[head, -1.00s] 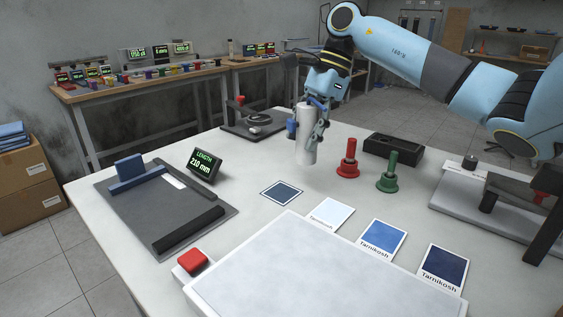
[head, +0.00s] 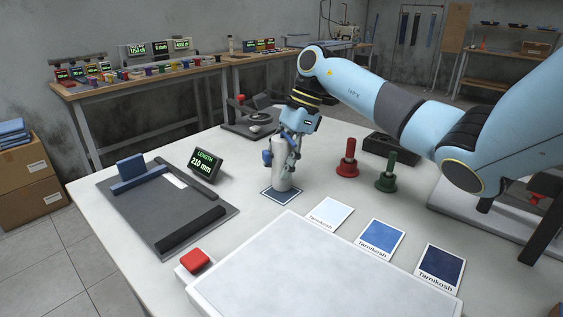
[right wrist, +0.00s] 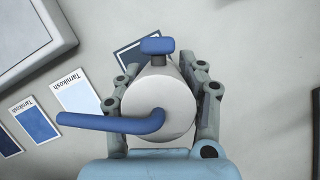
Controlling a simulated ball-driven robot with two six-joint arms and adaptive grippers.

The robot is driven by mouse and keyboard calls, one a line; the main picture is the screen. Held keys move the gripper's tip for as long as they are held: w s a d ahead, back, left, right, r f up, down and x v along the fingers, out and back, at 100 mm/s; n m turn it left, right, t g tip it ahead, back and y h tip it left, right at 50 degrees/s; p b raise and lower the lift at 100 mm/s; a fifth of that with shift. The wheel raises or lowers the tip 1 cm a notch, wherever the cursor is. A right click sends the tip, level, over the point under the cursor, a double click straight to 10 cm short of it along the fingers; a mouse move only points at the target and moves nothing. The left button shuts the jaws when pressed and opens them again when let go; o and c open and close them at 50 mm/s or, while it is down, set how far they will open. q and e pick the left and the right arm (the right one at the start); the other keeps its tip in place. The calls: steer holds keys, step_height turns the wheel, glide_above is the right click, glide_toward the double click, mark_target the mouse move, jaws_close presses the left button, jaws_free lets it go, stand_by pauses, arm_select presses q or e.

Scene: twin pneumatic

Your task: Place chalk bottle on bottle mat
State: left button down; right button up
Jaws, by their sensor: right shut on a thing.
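The white cylindrical chalk bottle (head: 281,176), with blue parts at its top, is upright in my right gripper (head: 285,158). The gripper is shut around it from above, with fingers on both sides; the right wrist view shows the bottle (right wrist: 172,98) from above. The bottle mat (head: 270,192) is a dark blue square with a pale border. The bottle's base is over the mat and hides its middle; I cannot tell for sure whether it touches. In the right wrist view the mat (right wrist: 126,57) shows partly behind the bottle. My left gripper is not in view.
A red-handled stamp (head: 347,160) and a green-handled stamp (head: 386,174) stand to the right. Three colour cards, one of them mid-blue (head: 381,239), lie in front, by a large white panel (head: 300,275). A length display (head: 205,165) stands left.

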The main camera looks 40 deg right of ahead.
steer(key=o, duration=1.3)
steer(key=shift+f, duration=0.1)
steer(key=shift+r+p, duration=0.25)
steer(key=shift+p, duration=0.05)
steer(key=b+v, duration=0.2)
steer(key=v, duration=0.9)
steer(key=shift+d+r, duration=0.15)
steer(key=shift+r, duration=0.25)
